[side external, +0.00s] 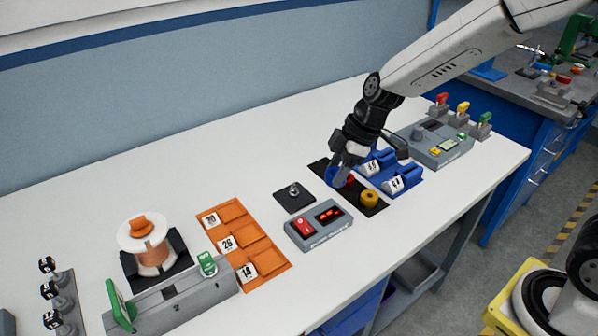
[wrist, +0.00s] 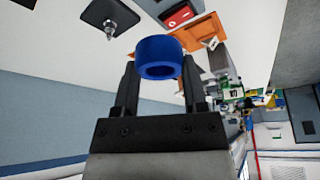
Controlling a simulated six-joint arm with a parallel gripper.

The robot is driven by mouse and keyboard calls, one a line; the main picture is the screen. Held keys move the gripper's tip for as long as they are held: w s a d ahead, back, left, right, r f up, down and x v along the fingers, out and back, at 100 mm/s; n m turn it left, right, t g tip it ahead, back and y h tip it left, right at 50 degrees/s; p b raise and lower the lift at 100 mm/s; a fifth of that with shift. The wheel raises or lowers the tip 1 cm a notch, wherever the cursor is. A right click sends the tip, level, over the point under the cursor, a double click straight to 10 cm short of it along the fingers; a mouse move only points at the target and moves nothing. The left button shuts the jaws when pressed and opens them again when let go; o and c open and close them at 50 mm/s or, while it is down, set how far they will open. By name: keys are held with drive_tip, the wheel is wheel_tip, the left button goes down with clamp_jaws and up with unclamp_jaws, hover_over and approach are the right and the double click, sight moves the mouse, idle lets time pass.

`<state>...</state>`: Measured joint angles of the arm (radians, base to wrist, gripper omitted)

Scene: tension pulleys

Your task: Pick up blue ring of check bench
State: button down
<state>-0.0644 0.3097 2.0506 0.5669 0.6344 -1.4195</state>
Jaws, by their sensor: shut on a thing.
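The blue ring (wrist: 158,57) is between the two dark fingers of my gripper (wrist: 158,72) in the wrist view, which are shut on its sides. Its open hole faces the camera. In the side view my gripper (side external: 343,172) is low over the black mat (side external: 322,168), and part of the blue ring (side external: 331,178) shows beside the fingers. The exact gap between ring and mat cannot be told. A red ring (side external: 350,181), partly hidden by the fingers, and a yellow ring (side external: 369,198) stand on the mat.
Blue numbered trays (side external: 408,180) stand right of the mat. A grey device with a red switch (side external: 318,225) and a black plate with a knob (side external: 294,197) are to the left. Orange numbered trays (side external: 255,265) and a copper wire spool (side external: 148,243) lie further left.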

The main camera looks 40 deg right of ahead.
drive_tip(key=shift+s+d+r, duration=0.1)
drive_tip(key=shift+s+r, duration=0.15)
drive_tip(key=shift+s, duration=0.25)
drive_tip(key=shift+s+d+r, duration=0.1)
drive_tip(key=shift+s+r, duration=0.1)
drive_tip(key=shift+s, duration=0.25)
drive_tip(key=shift+a+r, duration=0.1)
drive_tip(key=shift+r, duration=2.4)
drive_tip(key=shift+w, duration=0.1)
